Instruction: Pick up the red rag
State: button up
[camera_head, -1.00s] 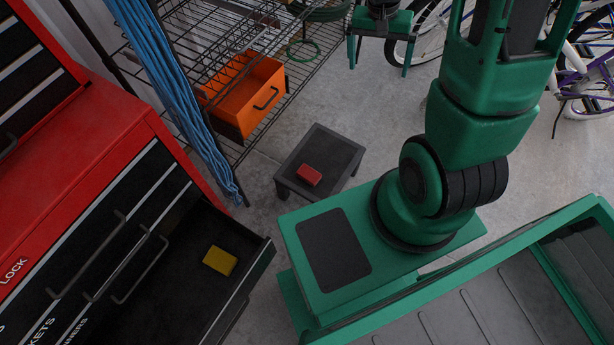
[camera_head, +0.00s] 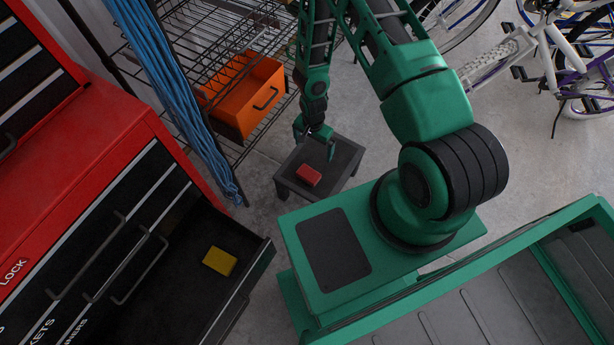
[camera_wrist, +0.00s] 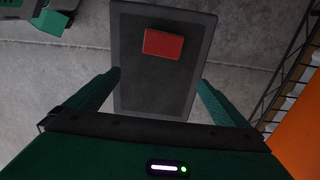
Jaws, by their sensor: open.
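The red rag (camera_head: 309,175) is a small, folded block lying on a low dark stool (camera_head: 345,158). In the wrist view the red rag (camera_wrist: 164,44) lies near the far end of the stool top (camera_wrist: 150,90). My gripper (camera_head: 315,140) is above the back part of the stool, apart from the rag. In the wrist view my gripper (camera_wrist: 160,85) is open, its two green fingers spread on either side of the stool top with nothing between them.
A red tool chest stands at the left, its open black drawer (camera_head: 190,300) holding a yellow block (camera_head: 220,261). A wire shelf with an orange bin (camera_head: 245,98) stands behind the stool. Bikes (camera_head: 560,60) are at the upper right. Bare concrete surrounds the stool.

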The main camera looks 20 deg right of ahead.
send_over(309, 174)
notch_tip(309, 174, down, 5)
jog(key=shift+m, duration=0.3)
notch_tip(309, 174, down, 5)
jog(key=shift+s+r, duration=0.1)
jog(key=shift+s, duration=0.05)
jog(key=shift+w+f, duration=0.15)
jog(key=shift+f, duration=1.35)
jog(key=shift+w+f, duration=0.1)
jog(key=shift+f, duration=1.35)
jog(key=c, duration=1.1)
